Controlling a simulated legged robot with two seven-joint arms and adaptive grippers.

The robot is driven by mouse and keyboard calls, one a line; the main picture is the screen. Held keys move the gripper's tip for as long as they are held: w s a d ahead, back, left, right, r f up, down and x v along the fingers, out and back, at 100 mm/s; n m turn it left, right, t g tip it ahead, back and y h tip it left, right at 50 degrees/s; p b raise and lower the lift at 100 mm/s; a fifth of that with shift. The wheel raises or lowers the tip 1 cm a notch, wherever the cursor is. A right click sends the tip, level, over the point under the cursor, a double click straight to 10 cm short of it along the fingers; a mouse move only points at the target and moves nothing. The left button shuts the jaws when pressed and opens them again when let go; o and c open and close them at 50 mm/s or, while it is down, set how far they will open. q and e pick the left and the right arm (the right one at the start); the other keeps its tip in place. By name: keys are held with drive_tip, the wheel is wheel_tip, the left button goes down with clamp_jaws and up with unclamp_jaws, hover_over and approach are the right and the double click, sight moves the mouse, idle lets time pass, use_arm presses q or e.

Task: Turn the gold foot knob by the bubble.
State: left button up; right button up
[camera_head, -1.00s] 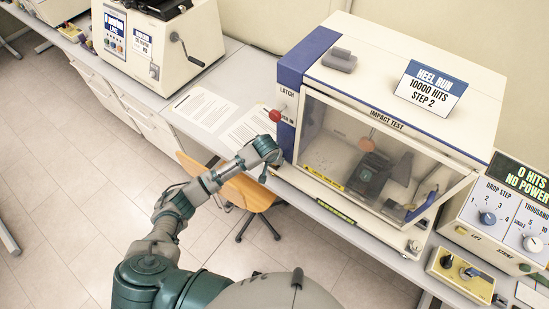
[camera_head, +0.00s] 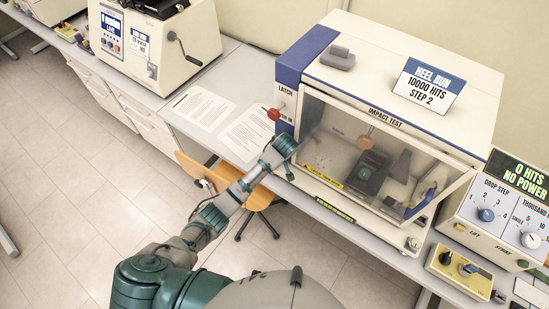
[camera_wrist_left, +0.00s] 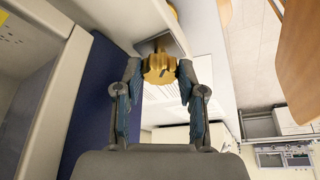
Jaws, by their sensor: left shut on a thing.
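The gold foot knob (camera_wrist_left: 158,68) is a ridged round knob at the top middle of the left wrist view. It sits under the corner of the cream and blue impact tester (camera_head: 390,110). My left gripper (camera_wrist_left: 158,82) is closed on it, with one finger on each side. In the head view the same gripper (camera_head: 288,165) is at the tester's lower front left corner, where it hides the knob. I cannot make out the bubble in either view. My right gripper is in neither view.
The tester stands on a grey bench beside printed sheets (camera_head: 245,132). A red latch ball (camera_head: 273,114) sticks out just above my gripper. An orange chair (camera_head: 250,197) stands below my arm. A control box (camera_head: 505,215) and a yellow box (camera_head: 460,275) are at the right.

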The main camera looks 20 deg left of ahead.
use_arm(q)
drive_tip(key=shift+s+d+f, duration=0.1)
drive_tip(key=shift+s+f, duration=0.1)
drive_tip(key=shift+f, duration=0.1)
drive_tip(key=o, duration=1.1)
drive_tip(key=shift+r, duration=0.1)
drive_tip(key=shift+o, duration=0.2)
drive_tip(key=shift+r, duration=0.1)
drive_tip(key=shift+w, duration=0.1)
drive_tip(key=shift+d+r, duration=0.2)
drive_tip(key=shift+r, duration=0.35)
drive_tip(key=v, duration=0.6)
drive_tip(key=shift+s+d+r, duration=0.2)
drive_tip(key=shift+s+r, duration=0.05)
drive_tip(key=shift+s, duration=0.05)
